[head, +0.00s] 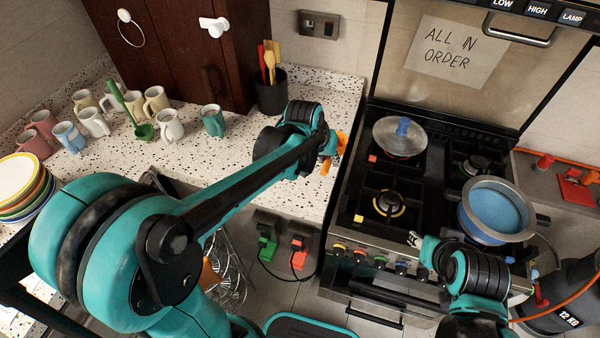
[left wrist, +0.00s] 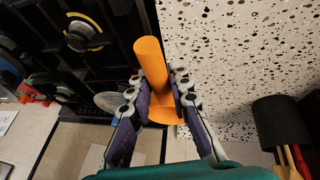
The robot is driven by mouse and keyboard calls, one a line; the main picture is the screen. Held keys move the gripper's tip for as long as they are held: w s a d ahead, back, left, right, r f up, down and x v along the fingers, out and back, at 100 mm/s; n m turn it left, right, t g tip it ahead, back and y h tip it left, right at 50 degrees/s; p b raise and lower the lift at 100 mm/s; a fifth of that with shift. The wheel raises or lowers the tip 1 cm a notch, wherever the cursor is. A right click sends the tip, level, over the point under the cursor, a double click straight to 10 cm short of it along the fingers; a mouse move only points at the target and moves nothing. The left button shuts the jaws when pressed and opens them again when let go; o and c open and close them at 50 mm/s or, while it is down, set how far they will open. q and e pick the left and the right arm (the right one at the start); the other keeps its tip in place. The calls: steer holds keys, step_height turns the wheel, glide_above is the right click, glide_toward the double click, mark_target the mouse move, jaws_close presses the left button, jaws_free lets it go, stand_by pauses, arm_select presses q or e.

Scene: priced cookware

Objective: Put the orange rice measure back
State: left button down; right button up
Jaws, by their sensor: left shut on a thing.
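The orange rice measure (left wrist: 149,62) is between the two fingers of my left gripper (left wrist: 158,92) in the left wrist view, and the fingers are shut on it. In the head view, bits of the orange measure (head: 342,142) show beside my left gripper (head: 331,152), over the counter's right edge by the stove. The gripper hides most of it there. My right gripper (head: 416,241) is at the stove's front edge, near the knobs. Its fingers are too small to tell open from shut.
The speckled counter (head: 335,105) is bare around the left gripper. A black utensil pot (head: 271,97) stands behind it; several mugs and a green ladle (head: 144,131) are further left. The stove holds a lidded pan (head: 385,147) and a blue pot (head: 490,212).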

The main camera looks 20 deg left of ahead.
arm_select(q)
steer(key=a+f, duration=0.2)
steer(key=a, duration=0.1)
steer(key=a+f+b, duration=0.1)
steer(key=a, duration=0.2)
steer(key=a+f+b, duration=0.1)
steer(key=a+f, duration=0.1)
steer(key=a, duration=0.1)
steer(key=shift+s+a+f, duration=0.1)
steer(key=shift+s+f, duration=0.2)
steer(key=shift+s, duration=0.1)
steer(key=shift+f+b, duration=1)
steer(key=shift+f, duration=1)
steer(key=c, duration=1.4)
jaws_free()
steer(key=shift+f, duration=0.15)
